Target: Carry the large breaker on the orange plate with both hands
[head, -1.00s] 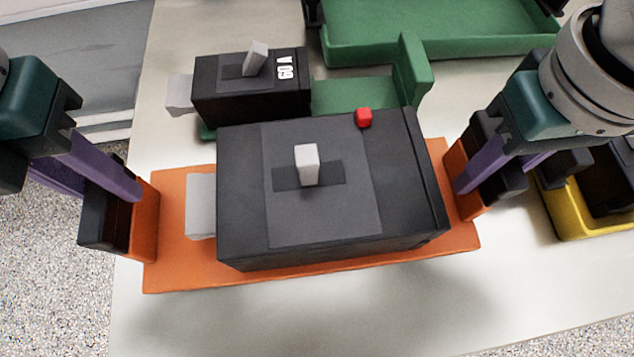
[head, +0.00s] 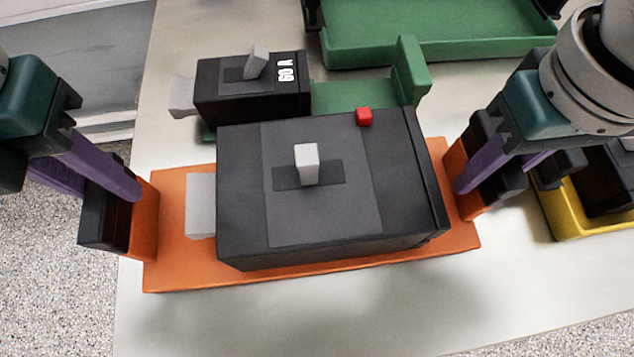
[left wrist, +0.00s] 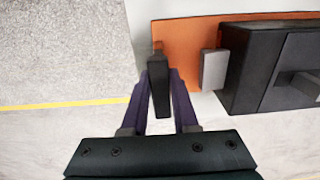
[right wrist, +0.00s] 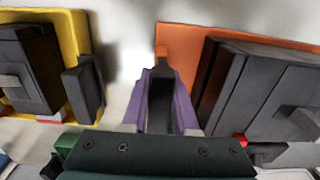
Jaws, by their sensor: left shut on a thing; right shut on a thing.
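The large dark grey breaker (head: 400,180) rests on the orange plate (head: 190,270). It has a light grey toggle, a red button (head: 364,116) and a light grey tab (head: 200,206) on its left side. My left gripper (head: 125,210) is shut on the plate's left end handle; the left wrist view shows the plate (left wrist: 185,45) beyond the fingers. My right gripper (head: 480,185) is shut on the right end handle; the plate (right wrist: 185,60) also shows in the right wrist view. The plate appears raised above the table, with a shadow below it.
A smaller breaker marked 60 A (head: 250,95) sits on a green fixture (head: 360,95) behind. A green tray (head: 430,45) stands at the back. A yellow tray (head: 560,215) with a dark device is at right. The pale table (head: 400,305) is clear in front.

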